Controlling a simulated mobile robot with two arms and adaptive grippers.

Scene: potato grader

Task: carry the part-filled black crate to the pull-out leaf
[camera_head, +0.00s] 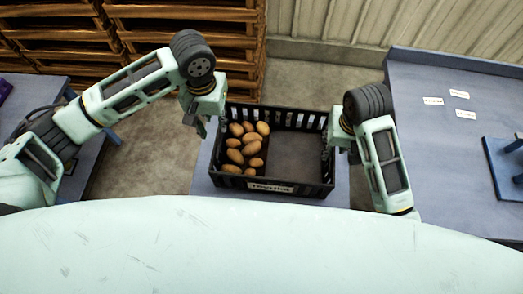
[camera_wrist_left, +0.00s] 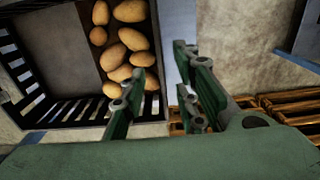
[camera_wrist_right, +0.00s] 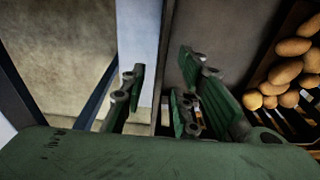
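The black crate (camera_head: 258,182) has potatoes (camera_head: 248,150) heaped in its left half; its right half shows a bare dark floor. It sits level on a narrow blue-grey leaf (camera_head: 204,172). My left gripper (camera_head: 206,122) is at the crate's left wall; in the left wrist view its fingers (camera_wrist_left: 163,98) stand apart, one on each side of the wall line. My right gripper (camera_head: 334,141) is at the right wall; in the right wrist view its fingers (camera_wrist_right: 158,98) are also apart, on either side of the wall. Whether either touches the wall is unclear.
A blue-grey bench (camera_head: 430,150) with small white labels (camera_head: 459,94) lies on the right, with a blue fixture at its edge. Another table (camera_head: 30,95) is at the left. Wooden crates (camera_head: 190,35) are stacked at the back. Concrete floor (camera_head: 300,85) shows behind the crate.

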